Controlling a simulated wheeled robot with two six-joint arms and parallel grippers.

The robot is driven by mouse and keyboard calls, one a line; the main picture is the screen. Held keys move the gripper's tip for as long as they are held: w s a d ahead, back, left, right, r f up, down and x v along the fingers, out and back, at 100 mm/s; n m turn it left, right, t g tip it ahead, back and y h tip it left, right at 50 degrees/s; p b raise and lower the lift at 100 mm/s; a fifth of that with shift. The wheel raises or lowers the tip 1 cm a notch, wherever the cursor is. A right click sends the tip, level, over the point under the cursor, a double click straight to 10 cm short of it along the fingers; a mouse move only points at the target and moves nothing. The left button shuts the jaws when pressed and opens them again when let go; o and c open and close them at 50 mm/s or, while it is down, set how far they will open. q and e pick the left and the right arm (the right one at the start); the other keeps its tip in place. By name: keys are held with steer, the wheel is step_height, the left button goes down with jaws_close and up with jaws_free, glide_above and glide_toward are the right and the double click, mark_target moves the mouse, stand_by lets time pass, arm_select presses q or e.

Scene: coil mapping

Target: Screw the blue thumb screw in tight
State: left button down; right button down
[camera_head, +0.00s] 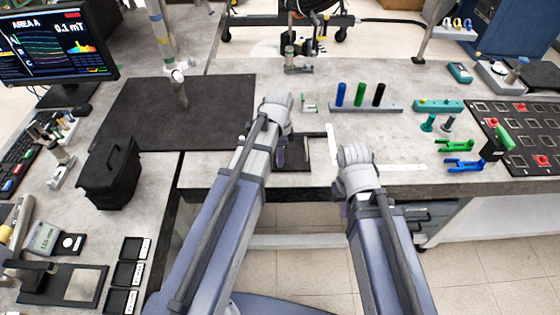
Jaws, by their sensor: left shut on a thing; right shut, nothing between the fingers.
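My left gripper (280,155) points down at a small dark stand (294,166) near the table's front edge. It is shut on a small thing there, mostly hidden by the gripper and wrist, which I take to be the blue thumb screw. I cannot see the screw's head or how deep it sits. A thin pale upright piece (333,145) stands at the stand's right side. My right gripper (344,209) is shut and empty, low at the table's front edge, right of the stand and apart from it. Its fingertips are mostly hidden.
A grey rack (366,108) with blue, green and black rods stands behind. Green and blue clamps (459,146) and a dark panel (520,137) lie to the right. A black mat (150,115) and black case (110,175) are left. A pale ruler (403,167) lies right of my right wrist.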

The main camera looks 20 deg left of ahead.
arm_select(q)
steer(key=m, duration=0.3)
steer(key=shift+m, duration=0.3)
steer(key=c, duration=0.6)
jaws_free()
steer(key=shift+o, duration=0.2)
steer(key=shift+r, duration=0.2)
step_height(320, 180, up, 8)
steer(key=p, duration=0.8)
steer(key=shift+f, duration=0.2)
steer(key=shift+f, duration=0.1)
